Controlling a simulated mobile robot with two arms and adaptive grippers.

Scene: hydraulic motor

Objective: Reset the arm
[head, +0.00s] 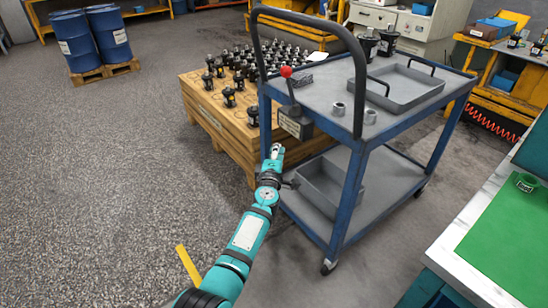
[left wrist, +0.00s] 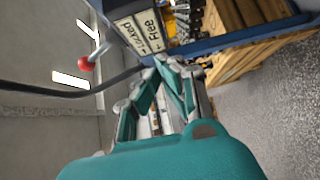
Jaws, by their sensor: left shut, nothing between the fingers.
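My left arm reaches up from the bottom of the head view, and its left gripper (head: 277,151) points away, in front of the blue cart (head: 352,190). The gripper also shows in the left wrist view (left wrist: 166,62), with its teal fingers closed together and nothing between them. It is below the cart's lever with a red knob (head: 286,71) and its label box (head: 296,123). The wrist view shows the red knob (left wrist: 86,63) and the box with "Parked" and "Free" labels (left wrist: 140,28) beyond the fingertips. My right gripper is not in view.
A wooden crate (head: 212,112) with several black-and-silver motors stands behind the cart. A grey tray (head: 408,92) sits on the cart top. A workbench with a green mat (head: 510,245) is at the right. Blue barrels (head: 90,38) stand far left.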

